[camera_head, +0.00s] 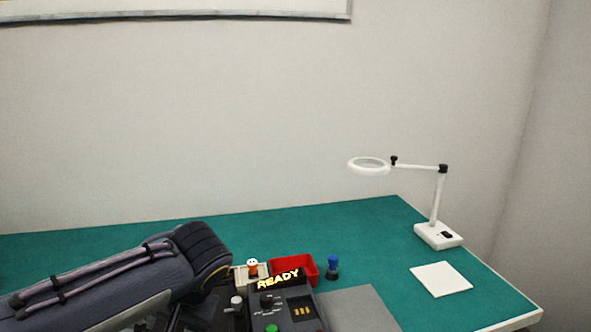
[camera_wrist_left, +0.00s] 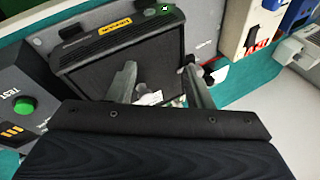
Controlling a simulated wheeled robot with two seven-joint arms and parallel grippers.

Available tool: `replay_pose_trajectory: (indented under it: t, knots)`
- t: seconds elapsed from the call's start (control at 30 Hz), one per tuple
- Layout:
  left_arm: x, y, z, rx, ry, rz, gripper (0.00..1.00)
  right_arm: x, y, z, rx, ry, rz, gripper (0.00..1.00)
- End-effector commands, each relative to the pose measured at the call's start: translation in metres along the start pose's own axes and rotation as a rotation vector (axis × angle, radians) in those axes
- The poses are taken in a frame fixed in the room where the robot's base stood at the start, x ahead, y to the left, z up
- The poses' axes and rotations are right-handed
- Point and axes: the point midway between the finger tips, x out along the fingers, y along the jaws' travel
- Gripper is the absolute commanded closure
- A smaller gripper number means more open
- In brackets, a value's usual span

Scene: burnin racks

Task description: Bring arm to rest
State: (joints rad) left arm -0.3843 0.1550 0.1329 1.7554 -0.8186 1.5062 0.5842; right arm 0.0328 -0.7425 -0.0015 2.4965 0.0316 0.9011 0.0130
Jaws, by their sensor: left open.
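My left arm (camera_head: 130,275) reaches in from the left of the head view, low over the green table (camera_head: 130,228). Its gripper is hidden below and behind the arm there. In the left wrist view my left gripper (camera_wrist_left: 160,86) is open, its two grey fingers apart. They point toward a black box-shaped unit (camera_wrist_left: 115,52) with a yellow label. I cannot tell whether the fingers touch it; nothing is clearly held. My right gripper is in neither view.
A dark control box with a lit READY sign (camera_head: 278,280) stands beside the arm, near a red tray (camera_head: 310,262) and a blue-topped object (camera_head: 333,267). A white magnifier lamp (camera_head: 437,234) and white pad (camera_head: 441,279) are at right. The table's back left is clear.

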Motion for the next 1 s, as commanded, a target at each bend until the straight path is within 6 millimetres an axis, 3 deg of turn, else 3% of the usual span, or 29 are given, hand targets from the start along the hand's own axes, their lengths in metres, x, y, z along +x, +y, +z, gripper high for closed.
replay_pose_trajectory:
  t: [0.37, 0.5, 0.6, 0.8, 1.0]
  knots:
    - [0.006, -0.017, 0.088, -0.058, -0.015, 0.333, 0.54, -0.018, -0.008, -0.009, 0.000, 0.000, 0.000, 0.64]
    - [0.002, -0.008, 0.134, -0.148, 0.049, 0.533, 0.54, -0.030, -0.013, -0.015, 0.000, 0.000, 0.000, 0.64]
    - [-0.003, 0.004, 0.156, -0.227, 0.122, 0.649, 0.54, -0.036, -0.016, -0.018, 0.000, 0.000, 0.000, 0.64]
    - [-0.008, 0.020, 0.172, -0.336, 0.230, 0.759, 0.54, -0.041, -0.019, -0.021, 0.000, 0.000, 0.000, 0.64]
    - [-0.008, 0.024, 0.174, -0.354, 0.249, 0.775, 0.54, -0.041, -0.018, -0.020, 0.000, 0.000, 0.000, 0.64]
